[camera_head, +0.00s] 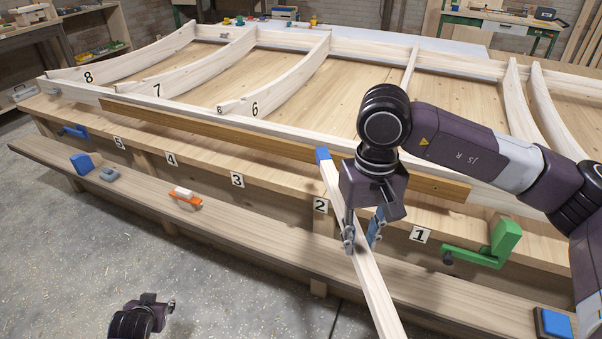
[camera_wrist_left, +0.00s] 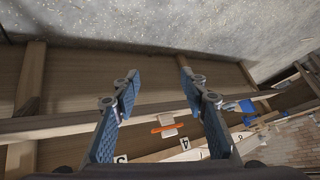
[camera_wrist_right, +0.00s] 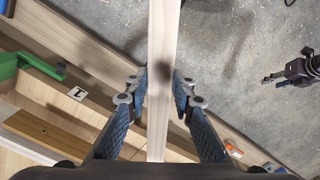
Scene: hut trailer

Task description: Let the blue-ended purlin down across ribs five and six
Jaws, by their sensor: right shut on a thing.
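The pale blue-ended purlin (camera_head: 368,285) is in my right gripper (camera_head: 361,238), which is shut around it. Its blue end (camera_head: 322,154) is over the near side of the bench, by the brown strip; its other end runs out of the bottom of the head view. The right wrist view shows the purlin (camera_wrist_right: 163,40) between the fingers. Rib six (camera_head: 300,80), rib seven (camera_head: 205,72) and rib eight (camera_head: 140,62) carry number labels. I cannot tell which rib is five; my right arm covers part of that area. My left gripper (camera_head: 160,302) is low over the floor, open and empty.
A long brown strip (camera_head: 220,132) lies along the frame's near side. The lower shelf board (camera_head: 240,238) holds an orange tool (camera_head: 185,198) and blue pieces. A green clamp (camera_head: 490,245) sits at the bench's right. Concrete floor (camera_head: 70,260) is clear at left.

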